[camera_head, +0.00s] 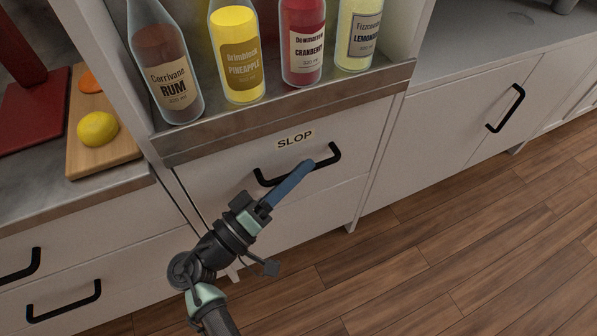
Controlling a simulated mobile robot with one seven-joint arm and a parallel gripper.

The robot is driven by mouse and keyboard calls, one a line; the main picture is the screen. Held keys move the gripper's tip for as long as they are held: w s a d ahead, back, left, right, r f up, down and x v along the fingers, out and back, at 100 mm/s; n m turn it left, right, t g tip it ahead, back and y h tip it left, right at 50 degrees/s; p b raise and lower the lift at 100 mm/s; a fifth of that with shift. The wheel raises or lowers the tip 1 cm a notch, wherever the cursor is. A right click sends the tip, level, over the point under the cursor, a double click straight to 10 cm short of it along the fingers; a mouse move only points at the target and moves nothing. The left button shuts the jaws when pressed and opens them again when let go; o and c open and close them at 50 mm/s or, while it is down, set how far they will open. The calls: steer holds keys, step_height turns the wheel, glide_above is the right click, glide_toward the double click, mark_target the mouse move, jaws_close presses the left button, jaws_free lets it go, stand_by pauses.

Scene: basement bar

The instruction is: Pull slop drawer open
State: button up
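The slop drawer (232,180) is a white front under a steel-edged shelf, with a "SLOP" label (295,139) near its top. It looks closed, its front about flush with the cabinet. Its black bar handle (326,161) runs across below the label. My gripper (308,167) reaches up from below, its blue finger tip overlapping the middle of the handle in the picture. Only one blue finger shows clearly, so I cannot tell whether it is open or shut, or whether it touches the handle. The finger hides part of the handle.
Rum (167,62), pineapple (236,55), cranberry (303,42) and lemonade (357,36) bottles stand on the shelf above. A cutting board (92,157) with a lemon (98,129) is at left. Other handled fronts flank the drawer. The wooden floor (450,235) at right is clear.

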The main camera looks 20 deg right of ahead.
steer(key=shift+w+d, duration=0.1)
steer(key=shift+d, duration=0.1)
steer(key=shift+c, duration=0.3)
jaws_close()
steer(key=shift+a, duration=0.1)
stand_by(1.0)
